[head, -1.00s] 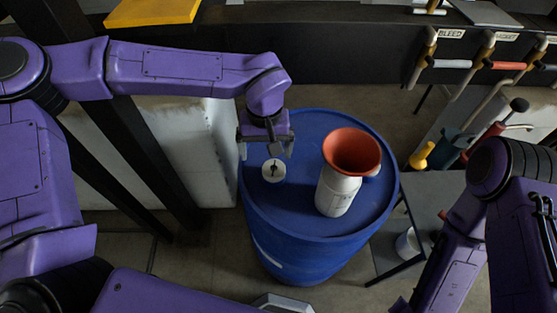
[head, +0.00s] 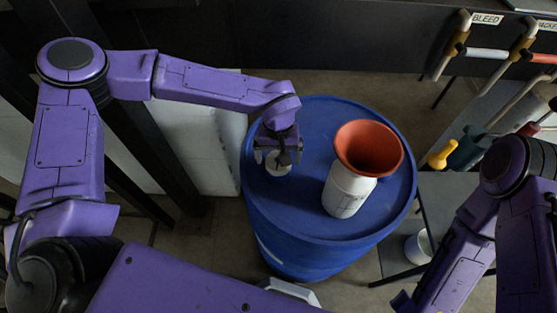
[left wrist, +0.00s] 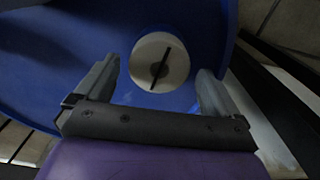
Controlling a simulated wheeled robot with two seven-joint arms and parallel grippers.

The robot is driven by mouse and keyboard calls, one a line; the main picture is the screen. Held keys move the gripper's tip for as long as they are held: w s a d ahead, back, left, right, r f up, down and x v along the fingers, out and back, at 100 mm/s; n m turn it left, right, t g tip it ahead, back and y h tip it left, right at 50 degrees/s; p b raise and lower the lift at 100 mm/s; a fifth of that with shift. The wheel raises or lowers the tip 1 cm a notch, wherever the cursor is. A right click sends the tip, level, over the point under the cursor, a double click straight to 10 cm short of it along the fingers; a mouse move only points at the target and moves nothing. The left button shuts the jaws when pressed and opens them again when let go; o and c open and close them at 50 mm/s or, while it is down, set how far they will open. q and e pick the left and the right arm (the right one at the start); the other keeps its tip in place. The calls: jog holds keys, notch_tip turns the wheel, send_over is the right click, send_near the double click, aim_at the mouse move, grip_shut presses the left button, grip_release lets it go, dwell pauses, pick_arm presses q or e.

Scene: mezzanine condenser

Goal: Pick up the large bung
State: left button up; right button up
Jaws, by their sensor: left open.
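The large bung (head: 279,165) is a round white plug with a dark bar across its top, at the left of the blue drum's top (head: 310,135). My left gripper (head: 278,154) is over it and partly hides it in the head view. In the left wrist view the bung (left wrist: 178,65) shows between the two fingers of the open left gripper (left wrist: 158,72), near the fingertips. I cannot tell whether the fingers touch it. My right gripper is out of view; only my right arm shows at the lower right.
A white bottle (head: 347,190) with an orange funnel (head: 368,148) stands on the drum, right of the bung. A grey table (head: 440,205) is right of the drum. Pipes with handles and a BLEED label (head: 487,19) are at the upper right.

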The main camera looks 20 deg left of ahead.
pick_arm(q)
notch_tip(320, 180, down, 2)
jog(key=shift+w+f, duration=0.1)
jog(key=c, duration=1.1)
